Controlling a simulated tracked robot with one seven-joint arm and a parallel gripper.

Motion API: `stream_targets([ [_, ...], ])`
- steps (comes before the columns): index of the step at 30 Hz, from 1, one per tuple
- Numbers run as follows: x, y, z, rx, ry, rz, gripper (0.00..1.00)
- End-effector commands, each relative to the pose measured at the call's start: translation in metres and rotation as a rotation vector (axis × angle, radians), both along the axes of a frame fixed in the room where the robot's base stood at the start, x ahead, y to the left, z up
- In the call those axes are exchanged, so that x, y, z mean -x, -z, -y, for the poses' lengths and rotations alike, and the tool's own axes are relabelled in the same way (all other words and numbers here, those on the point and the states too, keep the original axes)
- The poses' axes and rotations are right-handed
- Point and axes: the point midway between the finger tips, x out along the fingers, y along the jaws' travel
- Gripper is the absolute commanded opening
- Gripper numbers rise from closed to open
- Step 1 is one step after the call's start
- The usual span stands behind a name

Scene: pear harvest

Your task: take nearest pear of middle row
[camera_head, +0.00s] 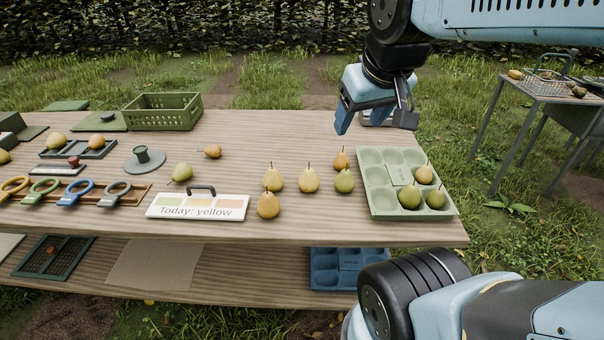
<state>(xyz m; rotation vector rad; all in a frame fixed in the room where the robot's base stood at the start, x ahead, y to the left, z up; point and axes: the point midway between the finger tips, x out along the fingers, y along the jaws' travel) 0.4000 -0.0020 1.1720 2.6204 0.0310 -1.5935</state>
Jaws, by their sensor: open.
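Several pears stand loose on the wooden table left of a green tray (374,205). Three stand roughly side by side: a yellow pear (273,179), another yellow pear (308,180) and a greener pear (344,181). An orange-brown pear (341,159) stands behind the greener one. A golden-brown pear (268,206) stands in front at the left, nearest the table's front edge. My gripper (375,122) is open and empty, above the back of the table, behind and apart from these pears.
Three pears sit in the tray's front and right hollows. A sign (198,207) reading "Today: yellow" stands left of the pears. A green pear (182,172) and a small brownish pear (212,151) lie farther left. A green crate (163,112) stands at the back.

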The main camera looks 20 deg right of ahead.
Motion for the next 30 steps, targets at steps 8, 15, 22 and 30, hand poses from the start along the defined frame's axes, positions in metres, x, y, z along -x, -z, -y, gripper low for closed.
stream_targets([
  [8, -0.056, 0.027, 0.007, 0.283, -0.343, -0.105, 0.9],
  [15, -0.11, 0.061, 0.009, 0.528, -0.731, -0.215, 1.0],
  [22, -0.158, 0.105, 0.002, 0.72, -1.142, -0.316, 1.0],
  [30, -0.206, 0.169, -0.016, 0.887, -1.656, -0.407, 1.0],
])
